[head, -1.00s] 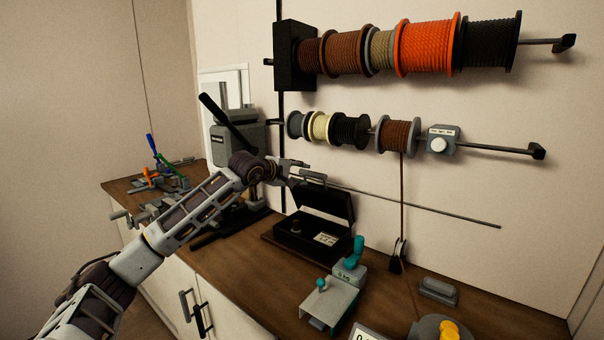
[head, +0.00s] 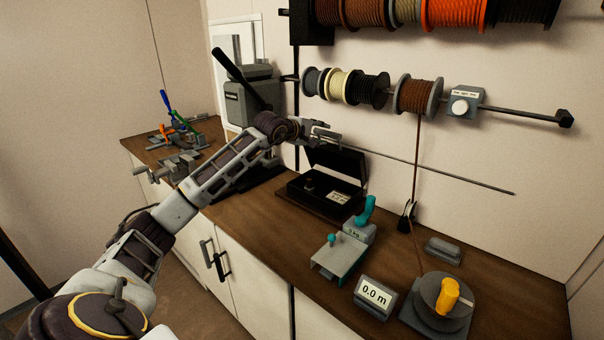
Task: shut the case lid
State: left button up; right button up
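The black case (head: 311,194) stands on the workbench with its lid (head: 345,163) raised at the back, so its inside shows. A white label (head: 339,197) and a small dark knob sit inside it. My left gripper (head: 333,131) is above the raised lid, near its upper left edge. Its fingers look apart, with nothing seen between them; I cannot tell whether they touch the lid. My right gripper is not in view.
A thin rod (head: 460,179) runs along the wall; its left end is hidden near my gripper. A teal-handled device (head: 343,252), a 0.0 m display (head: 374,297) and a yellow-knobbed reel (head: 440,302) stand right of the case. A grey long-levered machine (head: 250,102) stands behind my arm.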

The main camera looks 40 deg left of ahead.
aim_at(325, 134)
pick_arm(q)
jog(key=shift+w, duration=0.45)
jog(key=shift+w+f+p, duration=0.3)
jog(key=shift+w+p, duration=0.35)
jog(key=shift+p+x, duration=0.7)
jog(key=shift+x, duration=0.45)
jog(key=shift+f, duration=0.1)
grip_shut()
jog(key=s+f+b, duration=0.1)
jog(key=b, duration=0.1)
jog(key=s+b, duration=0.2)
jog(key=s+f+b, duration=0.1)
jog(key=s+b, duration=0.1)
jog(key=shift+s+a+f, duration=0.1)
jog(key=shift+a+f, duration=0.05)
jog(key=shift+f, duration=0.2)
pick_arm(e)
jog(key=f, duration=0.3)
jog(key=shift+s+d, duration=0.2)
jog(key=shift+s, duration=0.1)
pick_arm(q)
jog(key=shift+r, duration=0.1)
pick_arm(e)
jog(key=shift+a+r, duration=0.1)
